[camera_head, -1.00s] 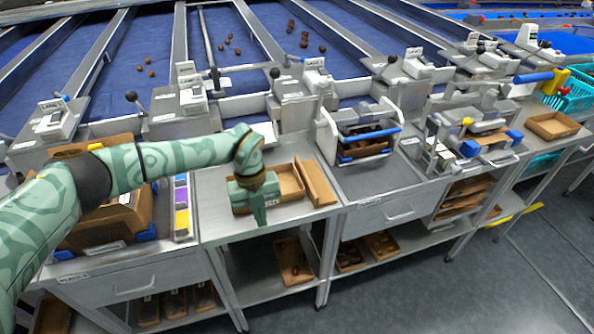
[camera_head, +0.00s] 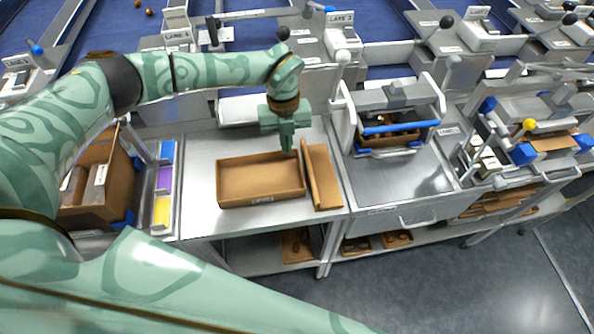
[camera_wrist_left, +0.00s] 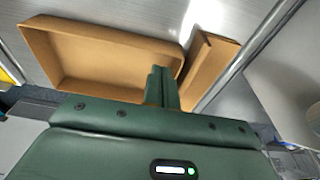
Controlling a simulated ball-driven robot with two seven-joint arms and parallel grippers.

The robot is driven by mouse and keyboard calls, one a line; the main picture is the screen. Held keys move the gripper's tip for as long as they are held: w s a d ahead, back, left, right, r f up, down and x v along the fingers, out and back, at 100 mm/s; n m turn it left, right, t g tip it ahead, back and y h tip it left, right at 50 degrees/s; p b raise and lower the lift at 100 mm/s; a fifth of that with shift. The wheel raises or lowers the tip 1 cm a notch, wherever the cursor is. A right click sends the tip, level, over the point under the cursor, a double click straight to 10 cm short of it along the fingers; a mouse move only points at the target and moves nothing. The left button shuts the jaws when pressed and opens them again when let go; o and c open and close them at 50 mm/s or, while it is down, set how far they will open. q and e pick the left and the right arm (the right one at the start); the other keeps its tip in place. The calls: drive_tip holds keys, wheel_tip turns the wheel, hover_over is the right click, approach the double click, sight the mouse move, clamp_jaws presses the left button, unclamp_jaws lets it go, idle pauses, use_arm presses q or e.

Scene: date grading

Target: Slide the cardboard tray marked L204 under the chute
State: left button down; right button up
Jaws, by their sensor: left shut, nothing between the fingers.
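An empty cardboard tray (camera_head: 262,200) lies flat on the steel table; a small label shows on its front wall, too small to read. It also shows in the left wrist view (camera_wrist_left: 105,52). The chute is probably the white part (camera_head: 243,110) behind the tray, partly behind my arm. My right gripper is not in view.
A device with a blue handle (camera_head: 400,128) stands to the right. The table left of the tray is clear.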

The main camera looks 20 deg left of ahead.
sight(293, 191)
use_arm(q)
drive_tip(key=s+d, duration=0.2)
drive_tip(key=s, duration=0.1)
drive_tip(key=shift+s+r+p, duration=0.2)
drive_tip(key=shift+p, duration=0.15)
drive_tip(key=s+d, duration=0.2)
drive_tip(key=s, duration=0.1)
drive_tip(key=s+d+f, duration=0.1)
drive_tip(key=s, duration=0.1)
drive_tip(key=shift+s+d+p, duration=0.15)
drive_tip(key=shift+p, duration=0.2)
drive_tip(key=shift+f, duration=0.45)
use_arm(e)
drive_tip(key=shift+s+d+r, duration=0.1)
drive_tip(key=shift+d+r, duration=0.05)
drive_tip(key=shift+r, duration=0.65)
use_arm(q)
drive_tip(key=shift+s, duration=0.1)
drive_tip(key=shift+f, duration=0.1)
